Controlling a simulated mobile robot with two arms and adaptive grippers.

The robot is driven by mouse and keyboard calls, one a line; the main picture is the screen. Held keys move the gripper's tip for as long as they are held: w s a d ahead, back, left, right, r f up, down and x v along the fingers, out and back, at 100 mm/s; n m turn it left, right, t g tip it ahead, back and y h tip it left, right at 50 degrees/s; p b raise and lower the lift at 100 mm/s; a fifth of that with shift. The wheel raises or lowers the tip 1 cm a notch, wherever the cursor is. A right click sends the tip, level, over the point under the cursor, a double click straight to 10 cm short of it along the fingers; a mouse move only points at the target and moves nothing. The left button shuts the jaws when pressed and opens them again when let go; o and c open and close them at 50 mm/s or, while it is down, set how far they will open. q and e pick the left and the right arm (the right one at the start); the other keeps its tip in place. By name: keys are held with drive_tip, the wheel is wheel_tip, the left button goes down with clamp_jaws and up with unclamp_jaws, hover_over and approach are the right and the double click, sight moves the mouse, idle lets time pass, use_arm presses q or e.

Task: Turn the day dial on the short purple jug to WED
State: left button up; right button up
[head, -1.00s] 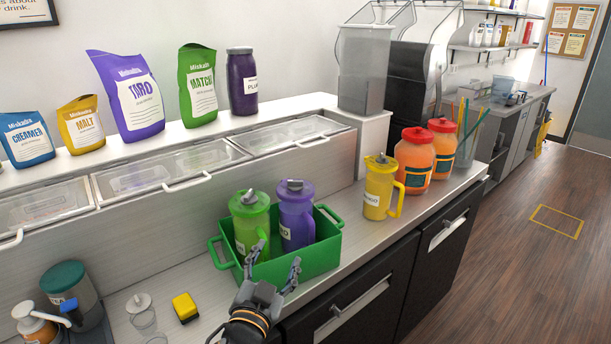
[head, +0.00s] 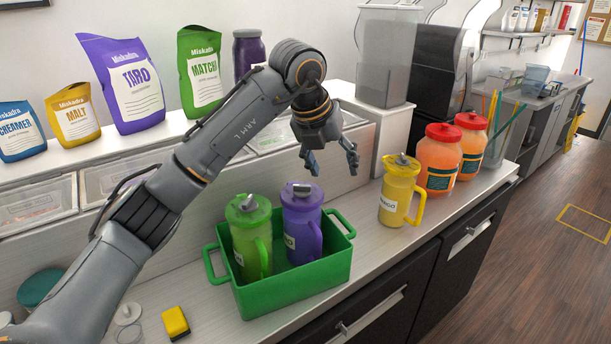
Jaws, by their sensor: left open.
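The short purple jug (head: 302,226) stands upright in a green crate (head: 297,291), with a grey dial piece on its purple lid (head: 301,192). The lettering on the dial is too small to read. A green jug (head: 249,240) stands beside it on the left in the same crate. My left gripper (head: 332,171) is open and empty, pointing down above and a little behind the purple jug, apart from it. My right gripper is not in view.
A yellow jug (head: 398,190) and orange jars with red lids (head: 438,158) stand to the right on the counter. A yellow sponge (head: 176,322) lies at the front left. Lidded bins and a shelf with bags, including the taro bag (head: 122,85), line the back.

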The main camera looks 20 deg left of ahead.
sight(302, 185)
use_arm(q)
drive_tip(key=a+r+n+y, duration=0.2)
drive_tip(key=a+r+y, duration=0.15)
drive_tip(key=a, duration=0.35)
drive_tip(key=p+x, duration=0.1)
drive_tip(key=x, duration=0.3)
drive_tip(key=p+x, duration=0.2)
drive_tip(key=x, duration=0.2)
drive_tip(key=p+x, duration=0.1)
drive_tip(key=x, duration=0.3)
drive_tip(key=shift+w+d+p, duration=0.2)
drive_tip(key=shift+d+p, duration=0.05)
drive_tip(key=shift+p, duration=0.1)
drive_tip(key=shift+w+f, duration=0.2)
drive_tip(key=shift+f, duration=0.4)
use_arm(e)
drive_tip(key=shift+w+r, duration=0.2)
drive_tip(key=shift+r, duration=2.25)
